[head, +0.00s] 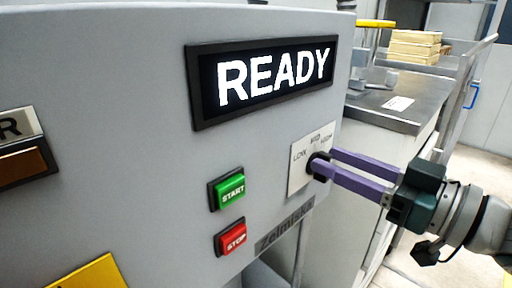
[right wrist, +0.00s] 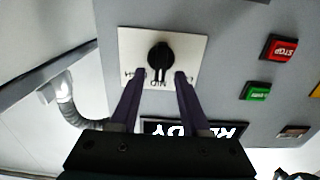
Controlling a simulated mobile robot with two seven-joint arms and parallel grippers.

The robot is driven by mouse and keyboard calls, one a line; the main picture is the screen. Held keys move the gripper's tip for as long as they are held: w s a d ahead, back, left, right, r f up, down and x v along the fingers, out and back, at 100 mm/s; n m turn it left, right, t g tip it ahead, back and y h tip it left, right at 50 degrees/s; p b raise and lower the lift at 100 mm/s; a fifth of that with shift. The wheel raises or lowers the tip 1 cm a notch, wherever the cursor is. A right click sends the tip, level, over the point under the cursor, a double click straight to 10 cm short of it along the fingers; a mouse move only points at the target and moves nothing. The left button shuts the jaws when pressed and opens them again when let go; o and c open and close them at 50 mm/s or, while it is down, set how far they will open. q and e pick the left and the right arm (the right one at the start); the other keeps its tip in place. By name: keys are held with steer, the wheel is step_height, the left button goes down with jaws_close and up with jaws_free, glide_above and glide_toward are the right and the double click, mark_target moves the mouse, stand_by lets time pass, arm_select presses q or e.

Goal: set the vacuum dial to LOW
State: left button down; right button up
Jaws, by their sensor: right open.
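The vacuum dial (head: 319,167) is a black knob on a white plate marked LOW, MID and HIGH (head: 298,177), low on the grey machine front in the head view. In the right wrist view the dial (right wrist: 160,56) appears upside down, and its ridge seems to run toward MID. My right gripper (head: 322,160) has purple fingers and is open, with its tips close to the dial, one to each side. In the right wrist view the fingertips (right wrist: 160,75) sit just short of the knob's middle; I cannot tell if they touch it. My left gripper is not in view.
A display reading READY (head: 265,80) is above the dial. A green START button (head: 230,189) and a red STOP button (head: 232,238) are left of it. A steel-topped counter (head: 400,110) stands behind at the right, with stacked tan blocks (head: 415,45) beyond.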

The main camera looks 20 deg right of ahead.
jaws_close()
stand_by(0.4)
